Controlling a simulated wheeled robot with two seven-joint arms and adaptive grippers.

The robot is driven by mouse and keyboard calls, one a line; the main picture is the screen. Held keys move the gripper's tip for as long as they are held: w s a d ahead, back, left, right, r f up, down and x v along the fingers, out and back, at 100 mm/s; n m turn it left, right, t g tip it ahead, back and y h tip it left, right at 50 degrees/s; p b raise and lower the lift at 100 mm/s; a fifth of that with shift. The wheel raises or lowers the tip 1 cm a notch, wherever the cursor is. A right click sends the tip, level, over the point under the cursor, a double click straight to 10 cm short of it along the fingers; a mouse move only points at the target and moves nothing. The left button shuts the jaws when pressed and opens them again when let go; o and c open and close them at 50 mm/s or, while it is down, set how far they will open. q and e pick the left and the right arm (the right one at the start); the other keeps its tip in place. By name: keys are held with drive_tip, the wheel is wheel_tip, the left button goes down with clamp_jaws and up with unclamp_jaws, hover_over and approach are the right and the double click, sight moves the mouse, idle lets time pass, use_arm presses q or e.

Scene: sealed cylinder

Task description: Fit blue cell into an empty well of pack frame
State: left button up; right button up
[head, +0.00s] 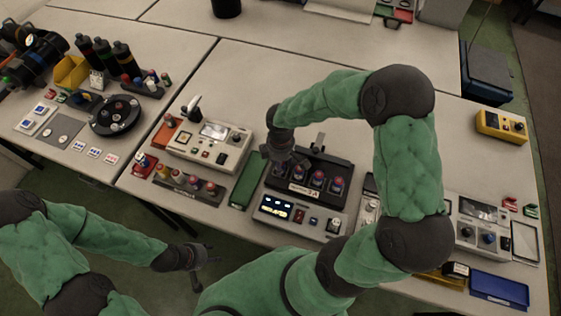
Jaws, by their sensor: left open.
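The black pack frame (331,161) stands near the front of the middle table, with several small round red and blue tops in a row along it. I cannot tell which is the blue cell or which well is empty. My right gripper (281,158) points down over the left end of the pack frame. Its fingertips are too dark and small to show whether it is open or holds something. My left gripper (205,262) is open and empty, apart from the table, in front of its near edge.
A dark rack (185,188) with several red-topped pieces lies left of a green strip (248,180). A white instrument box (208,145) stands behind the rack. A lit display unit (300,213) sits before the frame. My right arm hides part of the table at right.

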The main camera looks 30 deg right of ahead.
drive_tip(key=shift+r+p, duration=0.35)
drive_tip(key=shift+r, duration=0.15)
wheel_tip(320, 180, up, 12)
drive_tip(key=p, duration=0.3)
drive_tip(key=shift+f, duration=0.2)
idle(0.3)
